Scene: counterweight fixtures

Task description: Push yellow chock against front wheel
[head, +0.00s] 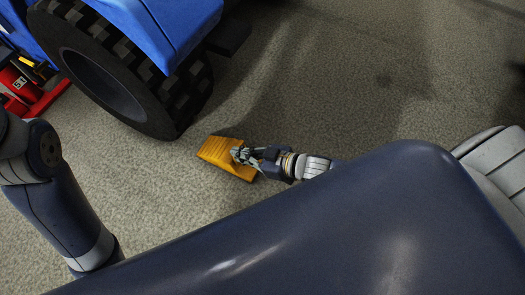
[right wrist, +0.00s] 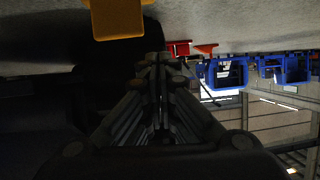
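The yellow chock (head: 216,154) lies on the carpet-like floor in the head view, to the lower right of the black front wheel (head: 160,108) of a blue vehicle. A narrow strip of floor shows between chock and wheel. My right gripper (head: 241,154) is at the chock's right side, overlapping it in view; contact is hard to tell. In the right wrist view the gripper's fingers (right wrist: 158,65) converge with nothing seen between them, and part of the chock (right wrist: 117,20) shows beyond them at the top. My left gripper is out of view; only my left arm shows.
The vehicle's blue body (head: 160,28) overhangs the wheel. A red stand-like object (head: 38,98) is at the far left, behind the wheel. Blue frames (right wrist: 228,73) and red items (right wrist: 180,48) show in the wrist view. Floor to the upper right is clear.

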